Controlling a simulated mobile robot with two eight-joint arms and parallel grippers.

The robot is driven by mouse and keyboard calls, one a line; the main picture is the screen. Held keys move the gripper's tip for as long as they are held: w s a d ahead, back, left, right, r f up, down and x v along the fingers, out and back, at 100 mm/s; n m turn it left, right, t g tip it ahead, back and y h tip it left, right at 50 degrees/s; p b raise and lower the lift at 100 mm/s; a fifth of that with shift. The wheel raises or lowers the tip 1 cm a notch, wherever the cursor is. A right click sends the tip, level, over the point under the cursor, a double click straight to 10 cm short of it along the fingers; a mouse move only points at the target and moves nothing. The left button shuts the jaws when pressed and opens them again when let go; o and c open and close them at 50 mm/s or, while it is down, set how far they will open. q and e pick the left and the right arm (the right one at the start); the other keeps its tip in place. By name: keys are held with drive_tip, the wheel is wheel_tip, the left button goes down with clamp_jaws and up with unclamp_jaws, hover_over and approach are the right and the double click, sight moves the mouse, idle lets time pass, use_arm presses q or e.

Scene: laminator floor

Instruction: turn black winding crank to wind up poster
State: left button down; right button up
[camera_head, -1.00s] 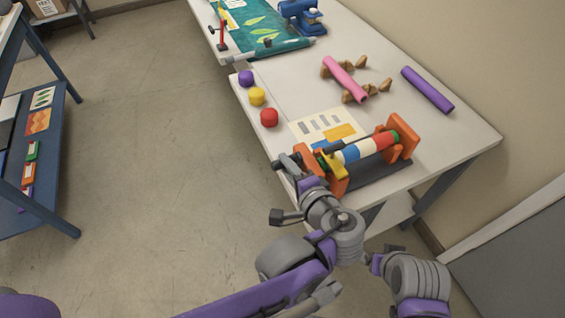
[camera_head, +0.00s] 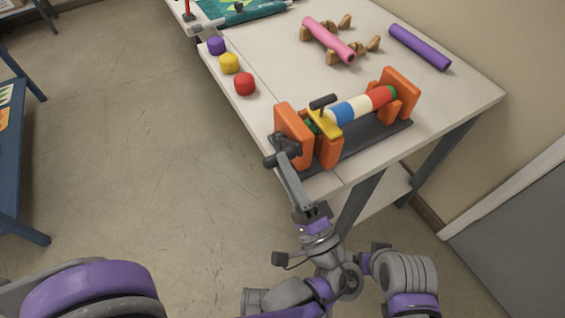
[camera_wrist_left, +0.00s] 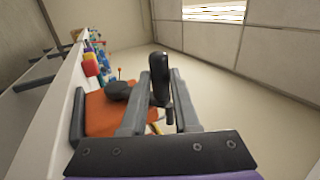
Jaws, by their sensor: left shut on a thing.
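The winding stand has orange uprights (camera_head: 399,92) on a dark base (camera_head: 375,142), with a blue, white and red striped roll (camera_head: 362,104) between them. A yellow piece (camera_head: 325,122) with a dark bar sits by its left end. The black winding crank (camera_head: 277,158) is on the outer left side. My left gripper (camera_head: 286,150) reaches up to it from below. In the left wrist view the crank's black handle (camera_wrist_left: 160,78) stands between the two grey fingers, which are shut on it. No flat poster sheet shows on the table. My right gripper is not in view.
Purple, yellow and red blocks (camera_head: 229,63) line the table's left edge. A pink roll (camera_head: 328,39) on wooden supports and a purple roll (camera_head: 419,47) lie behind the stand. A blue shelf (camera_head: 12,150) is at far left; the floor between is clear.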

use_arm(q)
drive_tip(key=shift+s+d+f+b, duration=0.1)
drive_tip(key=shift+s+f+b, duration=0.05)
drive_tip(key=shift+f+b, duration=0.35)
drive_tip(key=c, duration=1)
unclamp_jaws()
drive_tip(key=shift+f, duration=0.1)
drive_tip(key=o, duration=0.3)
